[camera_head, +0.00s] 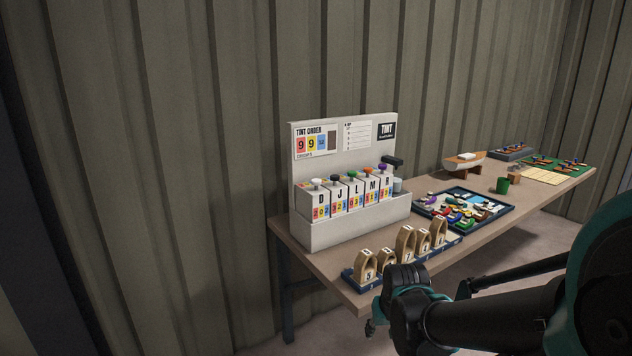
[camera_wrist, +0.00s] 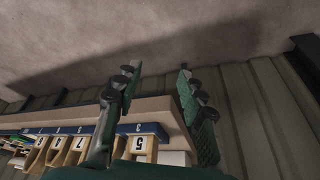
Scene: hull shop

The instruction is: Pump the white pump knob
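The white pump knob (camera_head: 317,182) tops the leftmost box, marked D, in the light grey tint dispenser (camera_head: 345,230) at the left end of the bench. It stands upright in the head view. In the wrist view I cannot make it out. My gripper (camera_head: 371,328) is low at the bench's near left corner, in front of the row of wooden arches and well away from the knob. In the wrist view my gripper (camera_wrist: 160,68) has its two fingers apart with nothing between them.
Black, green, orange and purple knobs top the neighbouring boxes. Numbered wooden arches (camera_head: 406,243) stand on a blue base in front of the dispenser. A tray of coloured pieces (camera_head: 511,209) lies to the right. Corrugated wall (camera_head: 230,150) rises behind. Left of the bench is free floor.

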